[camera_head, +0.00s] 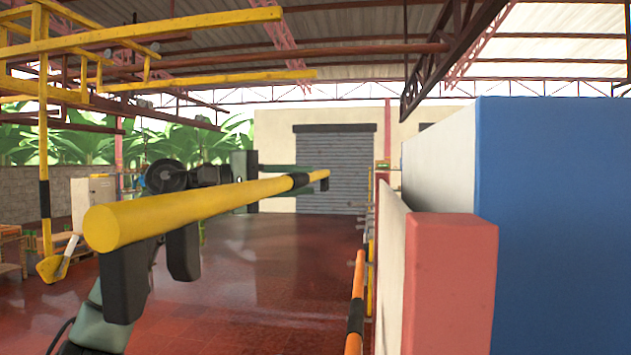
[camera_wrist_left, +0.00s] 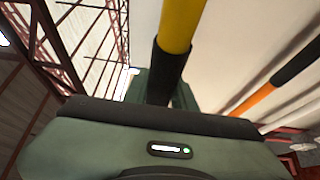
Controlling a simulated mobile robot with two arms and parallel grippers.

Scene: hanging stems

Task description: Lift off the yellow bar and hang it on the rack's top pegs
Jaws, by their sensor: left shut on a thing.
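The yellow bar (camera_head: 190,207) is held in the air, running from its large near end at left to its far end near the middle. Small pegs (camera_head: 382,165) stick out by the edge-on wall panel at right; I cannot tell whether these are the rack's top pegs. My right gripper does not show.
An orange bar (camera_head: 359,280) with a black band hangs low beside the white wall; it also shows in the left wrist view (camera_wrist_left: 252,101). A red post (camera_head: 450,280) and a blue wall (camera_head: 555,220) block the right. A yellow frame (camera_head: 45,120) stands at left. Open red floor lies ahead.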

